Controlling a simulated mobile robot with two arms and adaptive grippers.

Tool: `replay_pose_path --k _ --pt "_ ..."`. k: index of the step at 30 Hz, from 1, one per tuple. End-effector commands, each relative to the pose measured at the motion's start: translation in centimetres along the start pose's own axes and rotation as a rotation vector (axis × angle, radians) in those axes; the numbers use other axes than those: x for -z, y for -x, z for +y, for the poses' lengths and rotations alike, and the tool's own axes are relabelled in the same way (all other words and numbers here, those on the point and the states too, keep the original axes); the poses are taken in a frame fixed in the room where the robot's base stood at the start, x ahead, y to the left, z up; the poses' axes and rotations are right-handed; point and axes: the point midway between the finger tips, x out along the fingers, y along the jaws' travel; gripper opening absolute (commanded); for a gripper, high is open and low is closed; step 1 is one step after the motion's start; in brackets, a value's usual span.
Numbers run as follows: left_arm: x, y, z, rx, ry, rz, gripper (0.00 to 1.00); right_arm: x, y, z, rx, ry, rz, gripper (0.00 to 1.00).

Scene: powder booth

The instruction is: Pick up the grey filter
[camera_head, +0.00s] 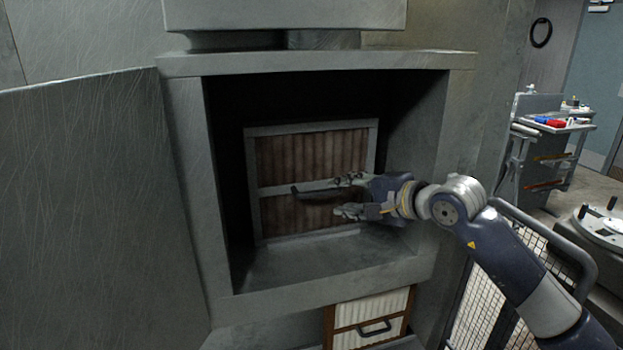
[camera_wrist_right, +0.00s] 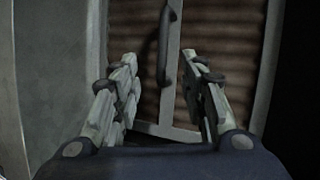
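The grey filter (camera_head: 310,155) stands upright at the back of the open booth compartment. It has a grey frame, brown pleats and a dark handle (camera_head: 318,187) on its middle crossbar. It also fills much of the right wrist view (camera_wrist_right: 235,45), where the handle (camera_wrist_right: 166,45) runs up and down. My right gripper (camera_head: 345,196) is inside the compartment in front of the filter. Its two fingers are spread, one on each side of the handle's line in the wrist view (camera_wrist_right: 160,65), with nothing between them visibly gripped. My left gripper is not in view.
The compartment's grey frame (camera_head: 180,170) surrounds the opening, and a large grey panel (camera_head: 85,200) stands at left. A second filter with white pleats (camera_head: 370,312) sits below. A tool cart (camera_head: 548,130) and a mesh barrier (camera_head: 480,305) are at right.

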Motion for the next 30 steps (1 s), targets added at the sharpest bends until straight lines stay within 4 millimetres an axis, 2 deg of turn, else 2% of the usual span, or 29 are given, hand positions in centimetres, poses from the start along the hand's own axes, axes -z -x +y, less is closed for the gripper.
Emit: replay_pose_path --k 5,9,13,23,28,30 --pt "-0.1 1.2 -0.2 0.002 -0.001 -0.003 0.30 -0.1 -1.4 -0.4 -0.001 -0.004 -0.002 0.40" --pt "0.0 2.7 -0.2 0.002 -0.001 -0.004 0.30 -0.2 -3.4 -0.7 -0.002 -0.006 -0.003 0.40" --pt "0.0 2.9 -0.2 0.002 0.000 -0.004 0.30 -0.1 -4.8 -0.4 -0.001 -0.004 -0.001 0.40" --pt "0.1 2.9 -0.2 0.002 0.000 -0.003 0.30 -0.1 -5.4 -0.2 0.001 -0.002 0.000 0.40" --pt "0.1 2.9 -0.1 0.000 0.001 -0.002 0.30 -0.1 -5.4 -0.3 0.001 -0.002 -0.001 0.03" --pt "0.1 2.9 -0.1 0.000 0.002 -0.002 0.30 -0.1 -5.4 -0.2 0.000 -0.001 0.000 0.00"
